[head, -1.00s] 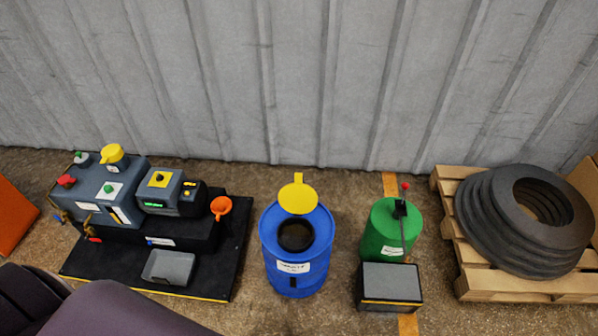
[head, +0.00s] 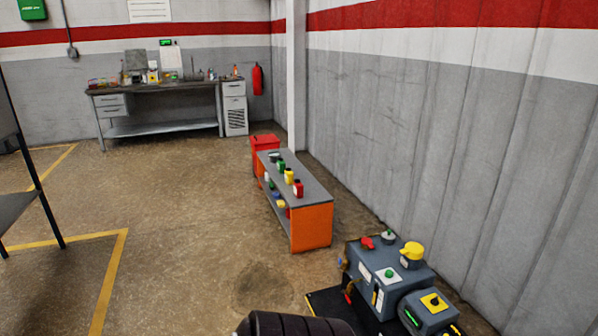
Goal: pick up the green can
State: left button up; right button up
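A small green can (head: 281,166) stands on the grey top of a low orange bench (head: 312,229) in the middle of the head view. It is in a row with a yellow can (head: 289,176) and a red can (head: 298,189) on its near side. A dark item is on its far side. Neither of my grippers is in view. A dark rounded part, probably of my own arm, shows at the bottom edge.
A grey machine (head: 388,275) on a black base stands at the lower right, between me and the bench. A red bin (head: 264,141) is behind the bench. A workbench (head: 160,88) lines the back wall. The floor left of the bench is clear.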

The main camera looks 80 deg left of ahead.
aim_at(282, 166)
jog(key=u, duration=2.85)
jog(key=z, duration=2.3)
jog(key=u, duration=2.3)
jog(key=i+j+u, duration=0.25)
jog(key=i, duration=0.3)
jog(key=i+u, duration=0.25)
jog(key=i, duration=0.3)
